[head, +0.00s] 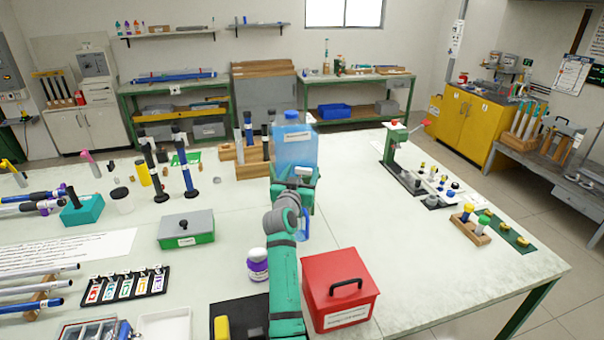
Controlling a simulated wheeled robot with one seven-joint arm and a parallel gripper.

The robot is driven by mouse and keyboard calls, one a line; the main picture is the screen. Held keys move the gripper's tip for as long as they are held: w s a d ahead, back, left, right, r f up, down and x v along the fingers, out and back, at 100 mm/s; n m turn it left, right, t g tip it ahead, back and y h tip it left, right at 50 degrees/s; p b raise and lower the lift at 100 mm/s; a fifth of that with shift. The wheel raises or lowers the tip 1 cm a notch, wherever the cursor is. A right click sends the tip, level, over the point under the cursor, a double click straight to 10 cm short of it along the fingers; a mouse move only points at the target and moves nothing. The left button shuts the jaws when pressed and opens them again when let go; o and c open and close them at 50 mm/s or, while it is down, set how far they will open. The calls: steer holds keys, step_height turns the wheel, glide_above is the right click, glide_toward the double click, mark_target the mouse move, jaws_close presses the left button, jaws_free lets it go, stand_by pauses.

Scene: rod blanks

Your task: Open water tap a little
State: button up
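A translucent blue water container (295,148) with a blue cap and a white label stands upright towards the back middle of the table. My arm reaches up from the bottom of the picture to just in front of it. My gripper (302,178) is at the container's lower front and overlaps it in the picture. A small pale part shows there, but I cannot tell whether it is the tap or part of my gripper. The tap is not clearly visible. Contact and finger opening cannot be made out. A blue object (304,226) shows partly behind my arm.
A red box (340,288) with a black handle stands right of my arm. A purple-and-white jar (258,264) and a green-grey box (187,229) are to the left. A green press (397,150) stands back right. The table (440,275) is clear at front right.

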steer(key=shift+f, duration=0.1)
steer(key=shift+s, duration=0.35)
steer(key=v, duration=1)
steer(key=shift+a, duration=0.1)
